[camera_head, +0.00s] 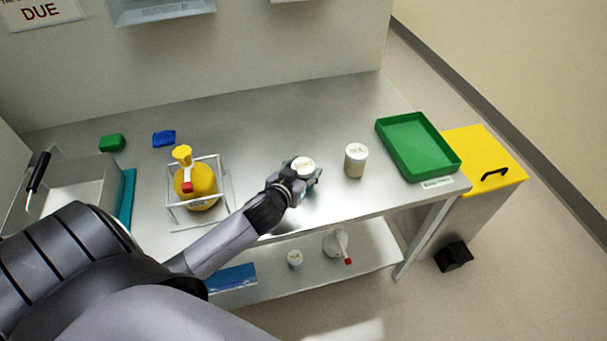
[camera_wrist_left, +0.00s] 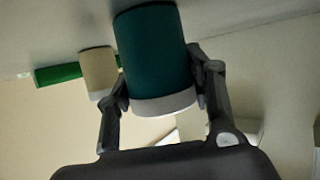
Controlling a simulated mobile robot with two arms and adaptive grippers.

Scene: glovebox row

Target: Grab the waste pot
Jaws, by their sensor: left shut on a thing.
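A dark teal pot (camera_wrist_left: 155,50) with a white lid (camera_head: 303,167) is upright between the fingers of my left gripper (camera_head: 302,180). The gripper is shut on its sides, with one finger on each side in the left wrist view (camera_wrist_left: 162,95). I cannot tell whether its base touches the bench. A second, pale pot (camera_head: 356,160) with a white lid stands on the bench just to the right, and it also shows in the left wrist view (camera_wrist_left: 97,68). The lid writing is too small to read, so I cannot tell which is the waste pot. My right gripper is not in view.
On the steel bench (camera_head: 270,120), a yellow bottle (camera_head: 196,185) sits in a wire rack left of my gripper. A green tray (camera_head: 415,147) lies at the right end, beside a yellow-lidded bin (camera_head: 485,160). A lower shelf (camera_head: 375,250) holds a small pot and a bottle.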

